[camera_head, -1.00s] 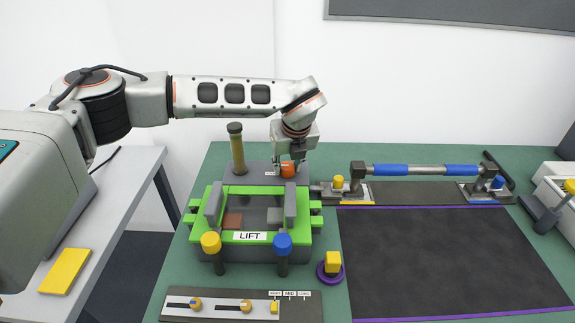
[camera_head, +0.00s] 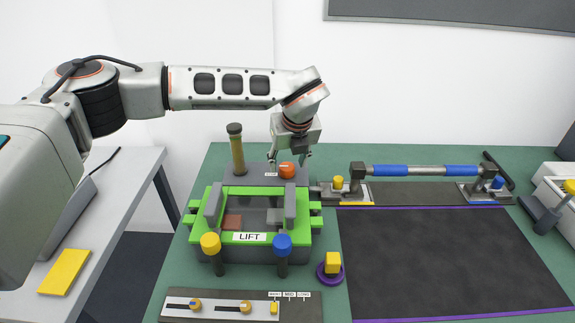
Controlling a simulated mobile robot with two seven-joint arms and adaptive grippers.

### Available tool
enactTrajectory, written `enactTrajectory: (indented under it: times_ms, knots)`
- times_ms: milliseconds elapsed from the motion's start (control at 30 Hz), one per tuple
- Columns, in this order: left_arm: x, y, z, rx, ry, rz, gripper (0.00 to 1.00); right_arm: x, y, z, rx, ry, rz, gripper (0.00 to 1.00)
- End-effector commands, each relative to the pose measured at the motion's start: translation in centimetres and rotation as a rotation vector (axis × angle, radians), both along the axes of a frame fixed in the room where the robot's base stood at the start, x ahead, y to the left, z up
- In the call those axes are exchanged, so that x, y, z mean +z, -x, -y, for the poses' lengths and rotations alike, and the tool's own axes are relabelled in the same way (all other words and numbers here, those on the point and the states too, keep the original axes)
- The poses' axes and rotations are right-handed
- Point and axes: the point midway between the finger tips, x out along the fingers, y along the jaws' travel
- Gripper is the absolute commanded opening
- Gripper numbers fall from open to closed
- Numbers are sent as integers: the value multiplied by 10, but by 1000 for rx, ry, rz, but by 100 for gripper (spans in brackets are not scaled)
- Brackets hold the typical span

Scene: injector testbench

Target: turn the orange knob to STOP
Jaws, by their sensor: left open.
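The orange knob (camera_head: 286,170) sits on the grey panel (camera_head: 258,174) at the back of the green fixture. A small white label (camera_head: 271,175) lies just left of the knob, its text too small to read. My left gripper (camera_head: 290,157) points down above and behind the knob. Its fingers are spread apart, one to each side of the knob, and it holds nothing. Whether the fingers touch the knob cannot be told. My right gripper is not in view.
An upright brown-handled post (camera_head: 238,152) stands left of the knob. The green LIFT frame (camera_head: 216,238) is in front. A blue-handled bar (camera_head: 420,168) lies on stands to the right. The dark mat (camera_head: 450,255) is clear.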

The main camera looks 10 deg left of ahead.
Motion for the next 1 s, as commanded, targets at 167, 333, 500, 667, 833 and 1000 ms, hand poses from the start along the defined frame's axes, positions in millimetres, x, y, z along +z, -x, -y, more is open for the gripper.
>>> enactTrajectory:
  times_ms: [167, 333, 500, 667, 833, 1000]
  knots:
    - [37, 12, 7, -1, 1, 4, 46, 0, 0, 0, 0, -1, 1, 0]
    - [66, 23, 12, -1, 0, 4, 46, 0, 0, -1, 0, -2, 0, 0]
    - [83, 30, 16, -2, 0, 2, 46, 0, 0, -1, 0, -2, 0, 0]
    - [89, 33, 17, 0, 0, 0, 46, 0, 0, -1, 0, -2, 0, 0]
    - [89, 33, 17, 0, 0, 0, 46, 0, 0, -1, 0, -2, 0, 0]
    - [89, 33, 17, 0, 0, 0, 46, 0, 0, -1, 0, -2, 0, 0]
